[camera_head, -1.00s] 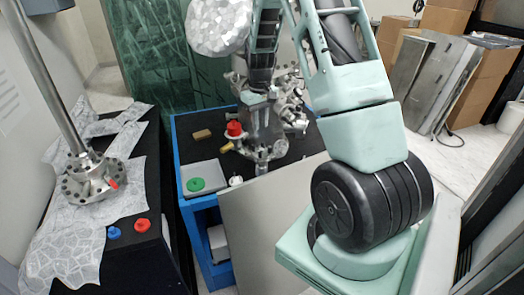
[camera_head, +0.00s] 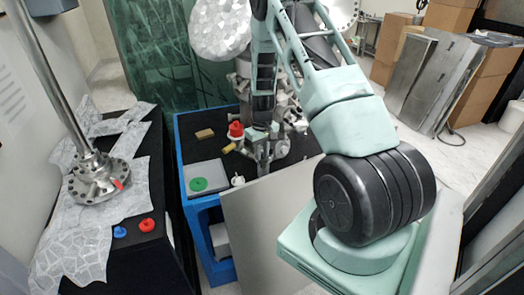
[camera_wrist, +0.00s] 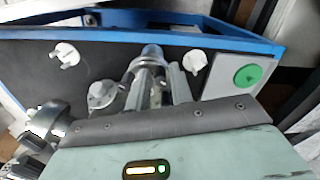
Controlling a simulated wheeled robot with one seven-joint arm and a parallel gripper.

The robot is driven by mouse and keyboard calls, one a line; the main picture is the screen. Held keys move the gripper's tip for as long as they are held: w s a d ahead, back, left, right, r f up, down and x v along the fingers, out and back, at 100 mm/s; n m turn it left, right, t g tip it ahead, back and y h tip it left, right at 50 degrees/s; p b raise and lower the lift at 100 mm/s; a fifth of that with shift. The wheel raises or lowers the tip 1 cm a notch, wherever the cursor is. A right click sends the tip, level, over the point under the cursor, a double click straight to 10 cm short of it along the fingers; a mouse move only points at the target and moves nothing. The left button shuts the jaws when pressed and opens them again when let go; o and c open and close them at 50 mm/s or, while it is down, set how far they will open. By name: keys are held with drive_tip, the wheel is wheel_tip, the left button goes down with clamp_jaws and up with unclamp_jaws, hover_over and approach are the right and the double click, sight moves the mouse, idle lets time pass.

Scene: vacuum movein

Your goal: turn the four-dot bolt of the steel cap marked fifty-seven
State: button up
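My gripper (camera_head: 263,160) points down at the front of a cluster of steel vacuum fittings on the blue-framed cart (camera_head: 186,222). In the wrist view its fingers (camera_wrist: 156,84) reach beside or around a shiny upright steel part (camera_wrist: 152,53); whether they touch it is unclear. A small round steel piece (camera_wrist: 102,94) is left of the fingers. A steel flange with dark handles (camera_wrist: 45,121) is at the lower left. I cannot read a fifty-seven or pick out a four-dot bolt. My arm hides much of the fittings in the head view.
A grey plate with a green button (camera_head: 198,184), a red knob (camera_head: 236,129) and a tan block (camera_head: 204,133) are on the cart. A large pale panel (camera_head: 270,228) leans in front. A steel column on a flange (camera_head: 98,178) stands on the left bench.

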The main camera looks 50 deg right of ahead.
clamp_jaws()
drive_tip(key=m+b, duration=0.1)
drive_tip(key=m, duration=0.2)
drive_tip(key=shift+f, duration=0.1)
drive_tip(key=m+b, duration=0.1)
drive_tip(key=m, duration=0.3)
drive_tip(key=shift+m, duration=0.3)
drive_tip(key=m, duration=0.4)
drive_tip(key=shift+m+b, duration=0.3)
drive_tip(key=m, duration=0.4)
drive_tip(key=shift+m, duration=0.7)
